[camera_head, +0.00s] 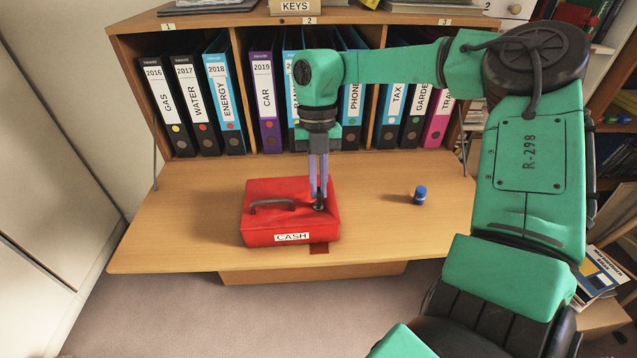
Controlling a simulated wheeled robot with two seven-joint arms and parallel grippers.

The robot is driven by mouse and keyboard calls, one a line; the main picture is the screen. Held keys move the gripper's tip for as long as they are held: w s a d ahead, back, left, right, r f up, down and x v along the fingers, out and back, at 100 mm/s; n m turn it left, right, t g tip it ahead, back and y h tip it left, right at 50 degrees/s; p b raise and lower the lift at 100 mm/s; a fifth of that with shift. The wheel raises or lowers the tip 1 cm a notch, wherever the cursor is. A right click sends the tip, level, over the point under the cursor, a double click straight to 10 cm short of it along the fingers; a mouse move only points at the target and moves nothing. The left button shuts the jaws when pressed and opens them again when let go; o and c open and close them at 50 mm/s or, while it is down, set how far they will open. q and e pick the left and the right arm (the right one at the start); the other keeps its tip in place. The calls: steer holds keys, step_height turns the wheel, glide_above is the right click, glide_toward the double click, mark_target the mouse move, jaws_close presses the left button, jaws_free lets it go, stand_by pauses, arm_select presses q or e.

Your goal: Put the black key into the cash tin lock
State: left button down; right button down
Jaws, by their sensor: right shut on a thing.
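The red cash tin (262,222) stands on the fold-down desk flap, with a grey handle on its lid and a white CASH label on its front. My right gripper (319,202) points straight down at the right part of the lid. Its fingers are shut on a small dark thing, which looks like the black key (319,207), right at the lid's surface. The fingers largely hide the key and the lock, so I cannot tell how far the key is in. My left gripper is not in view.
A small blue-topped object (420,194) stands on the desk flap (190,220) right of the tin. A row of ring binders (266,100) fills the compartments behind. The flap left of the tin is clear. A dark red patch shows at the flap's front edge.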

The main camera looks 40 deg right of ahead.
steer(key=shift+f, duration=0.4)
stand_by(0.3)
steer(key=c, duration=1)
jaws_free()
steer(key=shift+o, duration=0.3)
steer(key=o, duration=0.5)
steer(key=shift+r, duration=0.1)
steer(key=p+v, duration=0.5)
steer(key=v, duration=0.3)
steer(key=shift+p, duration=0.3)
